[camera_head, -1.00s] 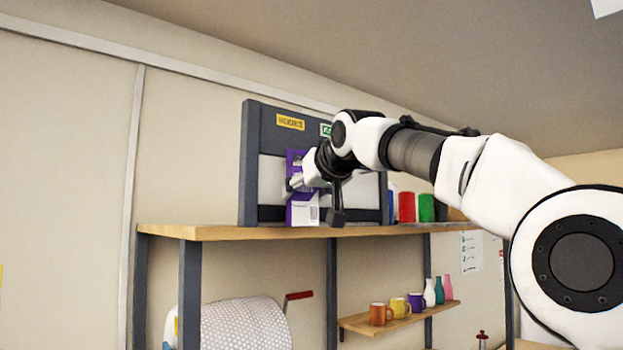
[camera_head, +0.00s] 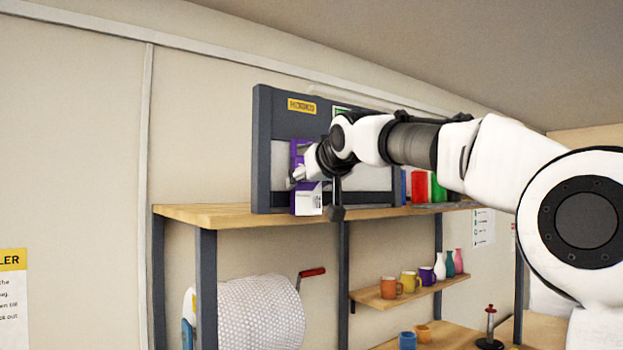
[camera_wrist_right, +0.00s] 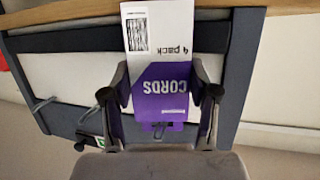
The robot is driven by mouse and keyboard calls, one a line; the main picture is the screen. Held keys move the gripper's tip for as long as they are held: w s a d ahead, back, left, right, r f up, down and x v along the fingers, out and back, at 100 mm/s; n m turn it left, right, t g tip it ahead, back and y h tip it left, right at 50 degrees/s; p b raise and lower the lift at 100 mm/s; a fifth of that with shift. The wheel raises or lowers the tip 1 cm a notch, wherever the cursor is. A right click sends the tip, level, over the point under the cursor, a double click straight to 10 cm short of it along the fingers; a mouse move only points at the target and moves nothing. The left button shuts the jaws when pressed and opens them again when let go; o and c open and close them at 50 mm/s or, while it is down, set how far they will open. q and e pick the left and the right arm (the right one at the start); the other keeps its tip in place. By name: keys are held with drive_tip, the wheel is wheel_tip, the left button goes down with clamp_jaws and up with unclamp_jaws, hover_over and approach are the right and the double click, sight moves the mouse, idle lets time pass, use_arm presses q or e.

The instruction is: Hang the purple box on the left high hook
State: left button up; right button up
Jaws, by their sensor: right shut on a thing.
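The purple box (camera_head: 308,200) has a white lower part and stands out in front of the hook rack (camera_head: 262,150), just above the shelf top. In the right wrist view the box (camera_wrist_right: 165,92) appears upside down, with "CORDS" and "4 pack" on it. My right gripper (camera_head: 301,172) is shut on it, with one finger on each side in the wrist view (camera_wrist_right: 162,98). The rack is a dark frame with a pale panel and a yellow label. A wire hook (camera_wrist_right: 42,104) shows beside the box; the left high hook cannot be made out for certain. My left gripper is out of view.
The rack stands on a wooden shelf (camera_head: 215,214). Red (camera_head: 419,187) and green (camera_head: 439,187) items stand right of it. Below are a bubble-wrap roll (camera_head: 262,315) and a small shelf with mugs (camera_head: 410,281) and vases. The wall left of the rack is clear.

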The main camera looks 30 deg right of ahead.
idle(0.4)
drive_tip(key=o, duration=1.4)
drive_tip(key=shift+w+f, duration=0.1)
drive_tip(key=shift+w, duration=0.2)
drive_tip(key=shift+s, duration=0.2)
